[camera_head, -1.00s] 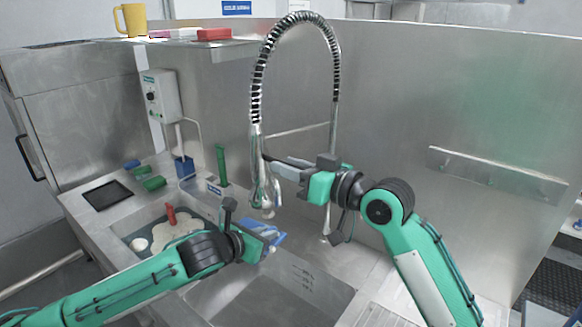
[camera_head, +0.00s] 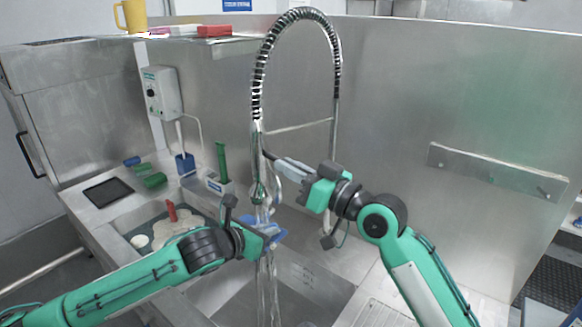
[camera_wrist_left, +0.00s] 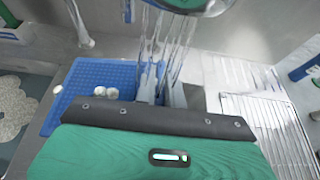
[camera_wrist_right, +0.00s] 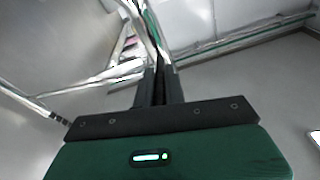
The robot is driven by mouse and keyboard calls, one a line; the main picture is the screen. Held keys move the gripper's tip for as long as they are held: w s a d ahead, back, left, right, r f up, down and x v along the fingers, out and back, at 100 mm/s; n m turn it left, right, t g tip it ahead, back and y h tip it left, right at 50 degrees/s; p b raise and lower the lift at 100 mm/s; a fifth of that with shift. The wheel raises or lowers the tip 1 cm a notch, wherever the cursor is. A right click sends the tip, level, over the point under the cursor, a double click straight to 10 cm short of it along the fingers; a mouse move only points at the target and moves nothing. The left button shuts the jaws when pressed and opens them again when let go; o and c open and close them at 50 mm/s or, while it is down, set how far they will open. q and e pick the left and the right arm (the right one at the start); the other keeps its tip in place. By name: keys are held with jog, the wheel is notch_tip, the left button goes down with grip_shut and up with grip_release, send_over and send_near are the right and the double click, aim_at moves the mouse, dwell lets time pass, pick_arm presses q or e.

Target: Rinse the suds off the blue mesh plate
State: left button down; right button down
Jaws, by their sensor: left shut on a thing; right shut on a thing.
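The blue mesh plate (camera_wrist_left: 92,76) is in my left gripper (camera_wrist_left: 162,88), held over the right sink basin under the tap. In the head view the plate (camera_head: 276,236) is mostly hidden by my left gripper (camera_head: 256,238) and water. White suds (camera_wrist_left: 106,92) sit on the plate just left of the fingers in the left wrist view. The spray head (camera_head: 258,190) hangs above the plate, and water (camera_head: 268,290) pours onto the plate near the fingers and into the basin. My right gripper (camera_head: 290,170) is shut on the spray handle (camera_head: 275,160).
The left basin holds foamy water (camera_head: 180,228) with a red-handled item (camera_head: 171,211). A green-handled brush (camera_head: 221,160), a blue holder (camera_head: 185,164) and a black mat (camera_head: 108,192) stand along the left counter. The steel back wall is close behind the tap.

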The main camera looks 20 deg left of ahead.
jog(key=c, duration=1.5)
grip_release()
jog(key=v, duration=1.2)
